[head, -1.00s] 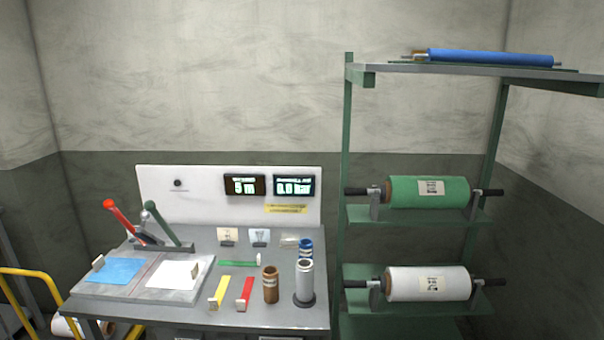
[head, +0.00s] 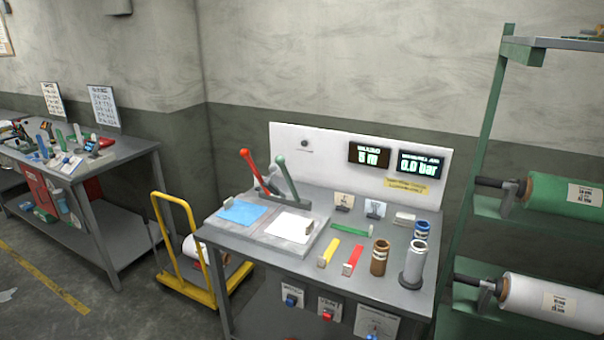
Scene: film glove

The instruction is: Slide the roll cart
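The roll cart (head: 172,211) has a yellow tube handle and a flat yellow-edged deck. It stands on the floor to the left of the grey workbench, and the bench hides part of its right side. A white roll (head: 193,249) with a brown core lies on its deck. Neither of my grippers shows in the head view.
The grey workbench (head: 330,275) carries levers, sheets and cylinders. A second bench (head: 122,165) stands at the left. A green rack (head: 484,150) with green and white rolls is at the right. Open floor (head: 110,312) with a yellow line lies left of the cart.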

